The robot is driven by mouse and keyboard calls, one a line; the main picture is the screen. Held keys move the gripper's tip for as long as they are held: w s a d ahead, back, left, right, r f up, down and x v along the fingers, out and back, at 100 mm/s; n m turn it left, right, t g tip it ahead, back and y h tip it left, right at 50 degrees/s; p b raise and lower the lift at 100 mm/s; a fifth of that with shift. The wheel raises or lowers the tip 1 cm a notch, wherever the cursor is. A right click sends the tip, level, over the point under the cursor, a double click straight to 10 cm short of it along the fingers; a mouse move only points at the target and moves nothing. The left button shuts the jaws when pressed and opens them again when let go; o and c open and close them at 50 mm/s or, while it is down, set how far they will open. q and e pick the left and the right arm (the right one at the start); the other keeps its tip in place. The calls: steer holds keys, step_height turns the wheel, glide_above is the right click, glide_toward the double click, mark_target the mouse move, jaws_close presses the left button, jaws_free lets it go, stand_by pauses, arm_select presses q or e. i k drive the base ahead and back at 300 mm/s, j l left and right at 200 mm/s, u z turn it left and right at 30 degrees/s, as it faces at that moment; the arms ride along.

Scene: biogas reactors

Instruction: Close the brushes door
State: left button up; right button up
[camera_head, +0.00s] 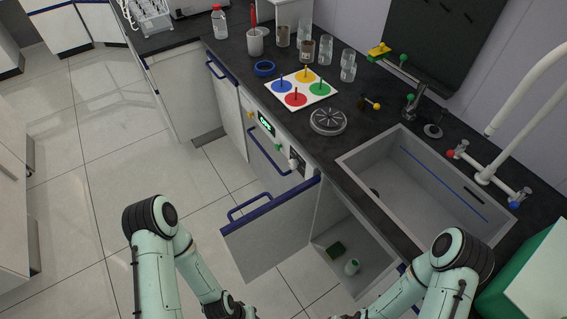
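A white cabinet door (268,237) under the sink stands wide open, swung out over the floor. Its top edge is blue and carries a blue bar handle (248,207). The open cabinet (340,222) behind it holds a small dark green item (336,250), perhaps a brush or sponge, and a pale green bottle-like item (352,267). My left arm comes in at the bottom, left of the door, and my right arm at the bottom right, in front of the sink cabinet. Both arms run out of the bottom edge, so neither gripper's fingers show.
The dark counter (352,131) carries a sink (425,185), a colored-peg board (299,88), a metal disc (328,121) and several glass vessels. A control panel (266,124) and another blue-handled white panel (228,110) lie farther along. Tiled floor (120,120) is clear at left.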

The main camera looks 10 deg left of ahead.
mark_target(258, 241)
steer(key=j+z, duration=0.2)
steer(key=z, duration=0.75)
steer(key=k+j+z, duration=0.1)
steer(key=j+z, duration=0.15)
steer(key=k+j+z, duration=0.1)
steer(key=j+z, duration=0.2)
steer(key=k+j+z, duration=0.45)
steer(key=j, duration=0.3)
steer(key=k+j+z, duration=0.15)
steer(key=k+j, duration=1)
steer(key=i+j+z, duration=0.25)
steer(key=i+j, duration=0.2)
steer(key=i+j+z, duration=0.3)
steer(key=j, duration=0.35)
steer(key=i+l+z, duration=0.2)
steer(key=k, duration=0.1)
